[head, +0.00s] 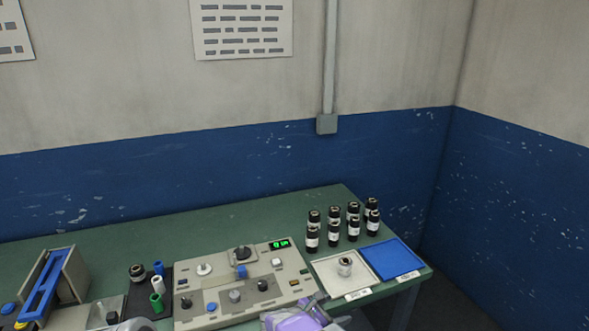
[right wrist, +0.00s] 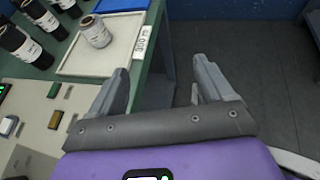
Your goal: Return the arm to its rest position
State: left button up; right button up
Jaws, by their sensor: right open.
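My right gripper (head: 322,309) is at the bottom of the head view, by the table's front edge, between the control panel and the white tray. In the right wrist view its two grey fingers (right wrist: 160,78) stand wide apart with nothing between them. Behind them show the table's edge and the dark floor. My left gripper cannot be made out in the head view.
The control panel (head: 240,285) has knobs and a green display. A white tray (head: 325,272) holds one grey-white roll (head: 344,267). A blue tray (head: 392,258) looks empty. Several black canisters (head: 333,233) stand behind. A blue-handled device (head: 45,285) is at left.

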jog(key=s+d+f+m+g+y, duration=0.1)
jog(key=s+f+m+g+y, duration=0.3)
jog(key=s+f, duration=0.5)
jog(key=s+d+f+m+g+y, duration=0.2)
jog(key=s+f+m+g+y, duration=0.2)
jog(key=s+f, duration=0.6)
jog(key=s+a+f+m+y, duration=0.2)
jog(key=s+m, duration=0.3)
jog(key=m, duration=0.4)
jog(key=s+a+f+m+t+y, duration=0.1)
jog(key=s+m+y, duration=0.4)
jog(key=m, duration=0.5)
jog(key=shift+s+a+f+m, duration=0.3)
jog(key=shift+s+a+f, duration=0.1)
jog(key=shift+a+f, duration=0.15)
